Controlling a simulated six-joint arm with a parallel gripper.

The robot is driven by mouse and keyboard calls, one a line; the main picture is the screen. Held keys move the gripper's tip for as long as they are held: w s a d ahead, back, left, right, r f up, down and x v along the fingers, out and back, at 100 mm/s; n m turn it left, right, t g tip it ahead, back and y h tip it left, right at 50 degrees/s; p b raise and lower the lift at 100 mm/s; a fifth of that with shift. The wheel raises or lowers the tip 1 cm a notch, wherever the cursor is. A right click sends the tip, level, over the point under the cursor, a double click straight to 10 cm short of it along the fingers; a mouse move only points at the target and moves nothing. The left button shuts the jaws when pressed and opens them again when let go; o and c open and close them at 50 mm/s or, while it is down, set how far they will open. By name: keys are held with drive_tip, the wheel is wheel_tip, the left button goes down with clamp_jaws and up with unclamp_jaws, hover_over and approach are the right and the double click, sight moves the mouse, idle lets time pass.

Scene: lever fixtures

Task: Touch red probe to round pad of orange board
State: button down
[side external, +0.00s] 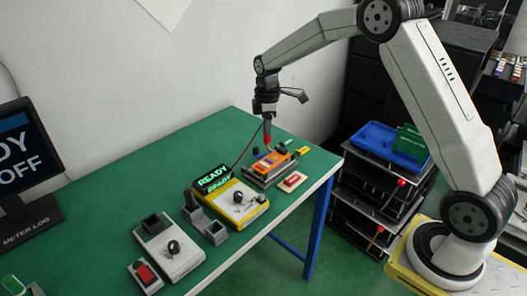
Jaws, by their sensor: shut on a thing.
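My gripper (266,115) is shut on the red probe (267,133) and holds it upright, pointing down. The orange board (270,163) sits in a grey fixture on the green table, directly below the probe. The probe's tip is at or just above the board's far-left part; I cannot tell whether it touches. The round pad is too small to make out.
Grey holders (215,231), a white box with a black knob (170,252) and a red switch (145,274) stand toward the front left. A monitor (20,160) is at left. The table's far left part is clear.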

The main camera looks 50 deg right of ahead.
drive_tip(key=shift+m, duration=0.7)
drive_tip(key=d, duration=0.2)
drive_tip(key=w+d, duration=0.1)
drive_tip(key=d, duration=0.2)
drive_tip(key=shift+w+d+f, duration=0.15)
drive_tip(key=shift+d+f, duration=0.2)
drive_tip(key=shift+f, duration=0.05)
drive_tip(key=shift+f, duration=0.1)
drive_tip(key=shift+f, duration=2.9)
drive_tip(key=shift+f, duration=0.5)
wheel_tip(320, 180, up, 7)
idle(0.3)
drive_tip(key=shift+a, duration=0.15)
